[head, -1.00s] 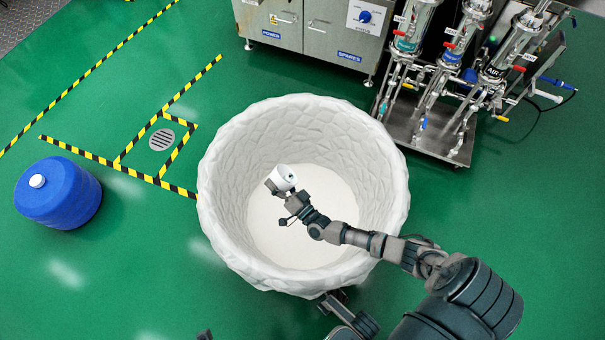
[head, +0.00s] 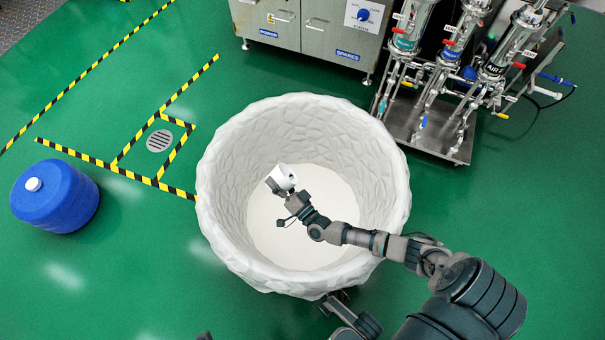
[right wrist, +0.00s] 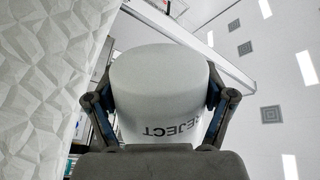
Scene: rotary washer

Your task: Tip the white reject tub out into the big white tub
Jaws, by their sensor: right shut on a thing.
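The small white reject tub (head: 286,177) is over the inside of the big white tub (head: 216,215), above its pale floor. My right gripper (head: 279,186) is shut on it. In the right wrist view, the fingers of my right gripper (right wrist: 160,105) press on both sides of the reject tub (right wrist: 158,82). Its REJECT lettering reads upside down there, and a smooth rounded end faces upward in the picture. I cannot see its contents or anything falling from it. The big tub's faceted wall (right wrist: 45,75) fills the left of that view. My left gripper is not seen.
A blue drum (head: 55,197) stands at the left on the green floor, near yellow-black tape and a drain grate (head: 159,141). A steel cabinet (head: 310,25) and a piping skid (head: 440,135) stand behind the big tub. The floor left of the tub is mostly clear.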

